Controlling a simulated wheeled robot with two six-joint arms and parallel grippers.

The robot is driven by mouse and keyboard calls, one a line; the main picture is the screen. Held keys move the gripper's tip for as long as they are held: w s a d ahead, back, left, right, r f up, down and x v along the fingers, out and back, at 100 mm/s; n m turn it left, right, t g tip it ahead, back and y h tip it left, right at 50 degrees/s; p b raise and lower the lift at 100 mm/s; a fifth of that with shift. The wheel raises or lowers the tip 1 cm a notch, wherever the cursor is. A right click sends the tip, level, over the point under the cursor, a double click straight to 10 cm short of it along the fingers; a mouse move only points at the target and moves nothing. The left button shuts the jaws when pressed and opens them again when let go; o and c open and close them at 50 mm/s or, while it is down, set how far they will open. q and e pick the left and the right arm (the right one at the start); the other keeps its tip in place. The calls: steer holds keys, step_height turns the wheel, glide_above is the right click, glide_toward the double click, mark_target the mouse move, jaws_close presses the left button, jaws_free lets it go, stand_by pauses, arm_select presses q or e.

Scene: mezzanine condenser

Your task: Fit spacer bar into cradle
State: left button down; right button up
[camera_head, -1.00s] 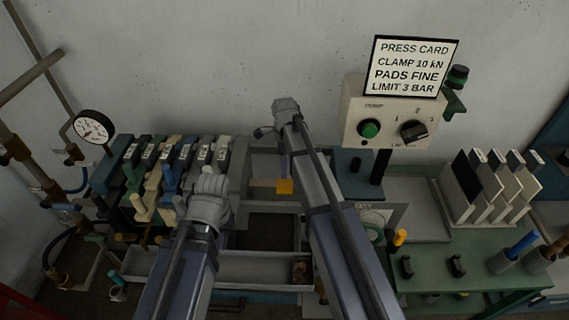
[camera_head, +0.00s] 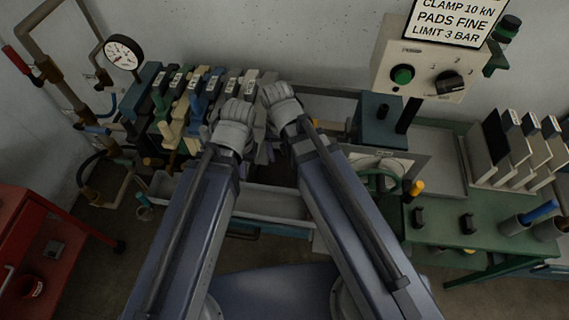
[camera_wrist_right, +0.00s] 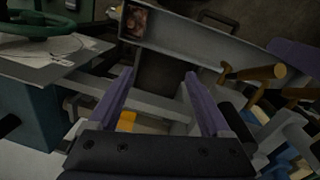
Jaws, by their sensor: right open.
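I cannot single out the spacer bar or the cradle with certainty. In the right wrist view a pale grey bar (camera_wrist_right: 150,111) and a small yellow-orange block (camera_wrist_right: 127,120) show between my right gripper's purple fingers. My right gripper (camera_wrist_right: 159,74) is open, and no object is clearly clasped by it. In the head view my right gripper (camera_head: 275,115) is beside my left gripper (camera_head: 246,132), over the middle of the bench. The left fingers are mostly hidden behind the wrist, so its jaws cannot be read. Both arms hide the area below them.
Several coloured valve levers (camera_head: 190,110) stand at the left, close to my left gripper. A control box (camera_head: 430,70) and blue block (camera_head: 380,122) stand right. A long grey tray (camera_head: 270,203) runs in front. A green table (camera_head: 465,235) and red cabinet (camera_head: 45,235) flank it.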

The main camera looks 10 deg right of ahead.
steer(key=s+n, duration=0.2)
steer(key=s+a+n, duration=0.1)
steer(key=s+n, duration=0.1)
steer(key=shift+s+n, duration=0.2)
steer(key=shift+n, duration=0.1)
step_height(320, 180, down, 13)
steer(key=b, duration=1.3)
